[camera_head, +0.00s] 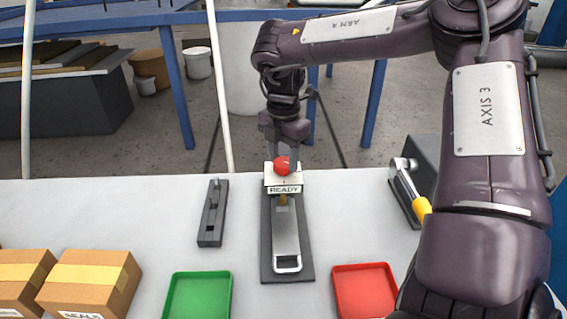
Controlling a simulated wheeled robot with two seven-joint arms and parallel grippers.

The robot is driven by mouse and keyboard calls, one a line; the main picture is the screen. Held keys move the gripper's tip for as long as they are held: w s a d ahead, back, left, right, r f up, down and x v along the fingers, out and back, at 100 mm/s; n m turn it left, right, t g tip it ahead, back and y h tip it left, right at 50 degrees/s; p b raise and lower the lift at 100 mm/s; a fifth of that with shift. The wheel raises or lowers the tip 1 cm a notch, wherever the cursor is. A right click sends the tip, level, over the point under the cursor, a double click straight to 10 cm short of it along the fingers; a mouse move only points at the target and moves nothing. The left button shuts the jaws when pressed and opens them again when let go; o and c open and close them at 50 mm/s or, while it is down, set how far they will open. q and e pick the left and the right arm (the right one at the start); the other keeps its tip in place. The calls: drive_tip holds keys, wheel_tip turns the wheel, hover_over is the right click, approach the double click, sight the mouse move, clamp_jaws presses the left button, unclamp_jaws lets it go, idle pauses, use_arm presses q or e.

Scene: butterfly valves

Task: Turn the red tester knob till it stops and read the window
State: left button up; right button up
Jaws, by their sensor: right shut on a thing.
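The red tester knob (282,163) sits on top of a white tester block (284,182), near the far edge of the table. A label on the block's front reads "READY". The block stands at the far end of a dark base plate (267,240) that carries a grey metal part with a handle loop (288,262). My right gripper (283,158) reaches down from above and is shut on the red knob, its fingers on either side. My left gripper is out of view.
A green tray (198,297) and a red tray (364,290) lie at the front. Cardboard boxes (90,280) stand at the left. A dark slotted holder (213,213) is left of the tester. A yellow-handled tool (420,206) rests at the right, beside my right arm.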

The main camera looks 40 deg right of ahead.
sight(284, 161)
drive_tip(key=m+b, duration=0.3)
drive_tip(key=m, duration=0.3)
drive_tip(key=m+b, duration=0.2)
drive_tip(key=m, duration=0.3)
drive_tip(key=shift+r+m+b, duration=0.15)
drive_tip(key=shift+m+b, duration=0.15)
drive_tip(key=shift+m, duration=0.1)
idle(0.3)
drive_tip(key=o, duration=1)
drive_tip(key=shift+c, duration=0.2)
wheel_tip(284, 161, up, 8)
drive_tip(key=shift+f+p, duration=0.15)
drive_tip(key=shift+p, duration=0.15)
